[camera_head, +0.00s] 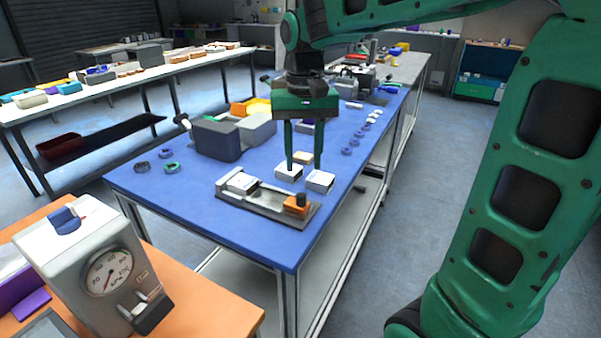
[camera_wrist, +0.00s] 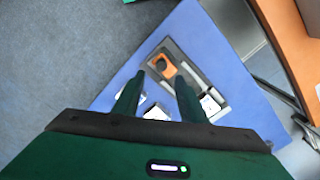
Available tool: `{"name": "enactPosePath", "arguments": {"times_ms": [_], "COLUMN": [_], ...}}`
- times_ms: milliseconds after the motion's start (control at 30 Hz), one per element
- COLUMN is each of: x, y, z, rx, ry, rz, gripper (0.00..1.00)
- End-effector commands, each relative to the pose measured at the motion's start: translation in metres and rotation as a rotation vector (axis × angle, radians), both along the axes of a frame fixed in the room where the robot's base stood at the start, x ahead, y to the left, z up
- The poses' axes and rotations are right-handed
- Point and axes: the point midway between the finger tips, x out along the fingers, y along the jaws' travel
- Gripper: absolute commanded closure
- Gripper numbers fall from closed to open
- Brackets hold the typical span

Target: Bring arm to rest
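My gripper (camera_head: 304,165) hangs pointing down over the blue table (camera_head: 232,238) in the head view. White boxes (camera_head: 320,181) lie on the table near the fingertips. In the wrist view the open fingers (camera_wrist: 155,92) point down towards the table, and white boxes (camera_wrist: 157,112) show near and between them. Whether the fingertips touch anything is not clear. My green arm reaches across the top and down the right side of the head view.
A grey fixture with an orange block (camera_head: 297,204) lies near the table's front edge. A dark grey box device (camera_head: 216,139) stands to the left. Several small rings (camera_head: 347,151) line the right edge. A gauge machine (camera_head: 92,262) stands on an orange table. Blue floor at right is clear.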

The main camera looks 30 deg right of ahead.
Motion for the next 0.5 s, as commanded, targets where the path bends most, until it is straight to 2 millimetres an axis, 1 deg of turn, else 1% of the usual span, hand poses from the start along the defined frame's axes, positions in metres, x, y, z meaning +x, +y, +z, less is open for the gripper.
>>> {"name": "enactPosePath", "arguments": {"times_ms": [33,133,500], "x": [0.0004,-0.0002,-0.0002], "y": [0.0000,-0.0001,-0.0007], "z": [0.0041,0.0079,0.0085], "rx": [0.000,0.000,0.000], "ry": [-0.002,0.000,0.000], "rz": [0.000,0.000,-0.001], "gripper": [0.62,0.62,0.62]}}
